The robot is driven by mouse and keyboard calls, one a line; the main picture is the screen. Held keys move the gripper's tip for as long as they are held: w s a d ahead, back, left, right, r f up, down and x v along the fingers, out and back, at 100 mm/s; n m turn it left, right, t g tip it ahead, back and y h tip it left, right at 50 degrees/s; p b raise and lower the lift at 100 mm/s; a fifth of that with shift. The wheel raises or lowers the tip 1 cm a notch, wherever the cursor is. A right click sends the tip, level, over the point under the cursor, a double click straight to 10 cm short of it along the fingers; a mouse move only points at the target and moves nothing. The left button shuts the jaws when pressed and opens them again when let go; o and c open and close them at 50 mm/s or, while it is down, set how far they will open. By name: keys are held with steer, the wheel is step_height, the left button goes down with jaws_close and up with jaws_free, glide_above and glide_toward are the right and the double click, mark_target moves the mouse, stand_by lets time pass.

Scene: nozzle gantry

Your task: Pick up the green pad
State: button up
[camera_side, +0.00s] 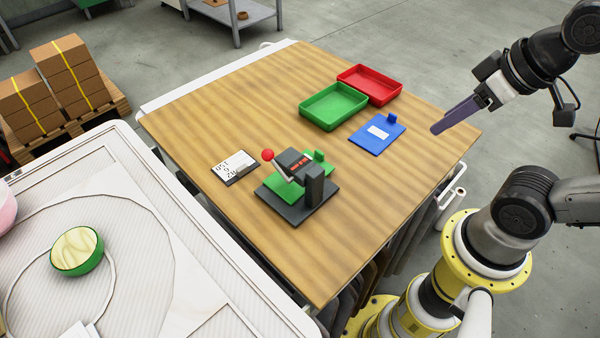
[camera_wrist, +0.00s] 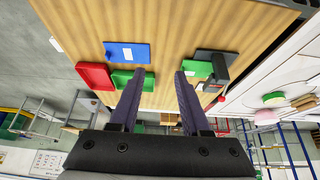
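The green pad (camera_side: 284,191) lies on the dark base of a press (camera_side: 316,187) with a lever and red ball knob (camera_side: 267,155). Its upright tab (camera_side: 319,156) shows behind the press head, which hides the middle of the pad. The pad also shows in the wrist view (camera_wrist: 196,69) at the right, partly covered by the press. My gripper (camera_side: 440,127) is high at the right in the side view, well apart from the pad. In the wrist view the two purple fingers (camera_wrist: 160,74) are spread, with nothing between them.
A blue pad (camera_side: 376,133) with a white label and tab lies right of the press. A green tray (camera_side: 333,106) and a red tray (camera_side: 370,85) stand empty at the back. A printed card (camera_side: 236,167) lies left of the press. The wooden table (camera_side: 220,115) is otherwise clear.

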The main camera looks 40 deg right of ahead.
steer(key=shift+o, duration=1)
steer(key=w+r+n+g, duration=0.1)
steer(key=w+r+n, duration=0.4)
steer(key=n, duration=0.5)
steer(key=n+g, duration=0.5)
steer(key=n, duration=0.3)
glide_above(320, 151)
steer(key=f, duration=1.5)
steer(key=shift+s+d, duration=0.2)
steer(key=shift+s, duration=0.15)
steer(key=shift+w+a+f, duration=0.1)
steer(key=shift+w+f, duration=0.1)
steer(key=shift+f, duration=1.35)
steer(key=shift+w+a+f, duration=0.1)
steer(key=shift+w+f, duration=0.05)
steer(key=shift+f, duration=1.35)
jaws_close()
